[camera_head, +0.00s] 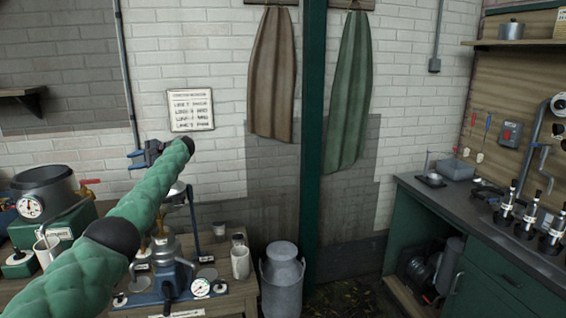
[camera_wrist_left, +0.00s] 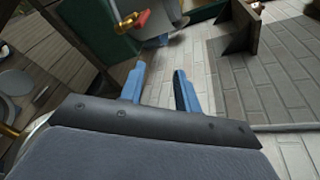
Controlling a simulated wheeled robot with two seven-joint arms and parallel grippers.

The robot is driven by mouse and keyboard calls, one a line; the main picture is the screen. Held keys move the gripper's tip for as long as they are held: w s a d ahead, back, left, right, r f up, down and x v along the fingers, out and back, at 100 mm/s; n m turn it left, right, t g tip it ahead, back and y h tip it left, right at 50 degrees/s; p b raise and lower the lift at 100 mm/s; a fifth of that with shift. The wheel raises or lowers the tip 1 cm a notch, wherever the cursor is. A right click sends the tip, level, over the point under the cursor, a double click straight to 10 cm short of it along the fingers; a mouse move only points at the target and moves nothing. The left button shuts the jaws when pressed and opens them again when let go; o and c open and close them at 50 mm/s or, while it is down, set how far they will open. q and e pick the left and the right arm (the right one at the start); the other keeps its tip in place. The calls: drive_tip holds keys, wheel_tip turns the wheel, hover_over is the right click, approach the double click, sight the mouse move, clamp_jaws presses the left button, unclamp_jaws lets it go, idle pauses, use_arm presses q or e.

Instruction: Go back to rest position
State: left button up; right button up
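My left arm, in a green quilted sleeve, comes in from the lower left of the head view and reaches up over the workbench. My left gripper (camera_head: 135,160) is at its end, in front of the white brick wall and left of the posted notice. In the left wrist view its two blue fingers (camera_wrist_left: 160,88) stand apart with nothing between them, so it is open and empty. My right gripper is in neither view.
A dark counter (camera_head: 460,211) is at right. The floor between looks mostly open.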

use_arm(q)
drive_tip(key=d+r+n+t+h, duration=0.35)
drive_tip(key=d+r+t, duration=0.35)
drive_tip(key=d+r, duration=0.75)
drive_tip(key=s+d+f+t+h, duration=0.25)
drive_tip(key=s+d+f, duration=0.3)
drive_tip(key=d, duration=0.45)
drive_tip(key=s+d+f+t+h, duration=0.2)
drive_tip(key=s+d+f+h, duration=0.3)
drive_tip(key=d, duration=0.4)
drive_tip(key=s+d+f+h, duration=0.2)
drive_tip(key=s+d+f, duration=0.1)
drive_tip(key=s+f, duration=0.75)
drive_tip(key=s+d+f+h, duration=0.3)
drive_tip(key=s+f, duration=0.4)
drive_tip(key=s, duration=0.7)
drive_tip(key=s+f+g, duration=0.2)
drive_tip(key=s+f, duration=0.8)
drive_tip(key=s, duration=0.4)
drive_tip(key=s+f+g, duration=0.3)
drive_tip(key=s+f, duration=0.8)
drive_tip(key=s, duration=0.3)
drive_tip(key=s+a+f+g, duration=0.1)
drive_tip(key=s+f+g, duration=0.2)
drive_tip(key=s+f, duration=0.7)
drive_tip(key=s, duration=0.4)
drive_tip(key=shift+s+f+n, duration=0.25)
drive_tip(key=shift+f+n, duration=0.1)
drive_tip(key=shift+f, duration=0.05)
drive_tip(key=shift+g, duration=0.25)
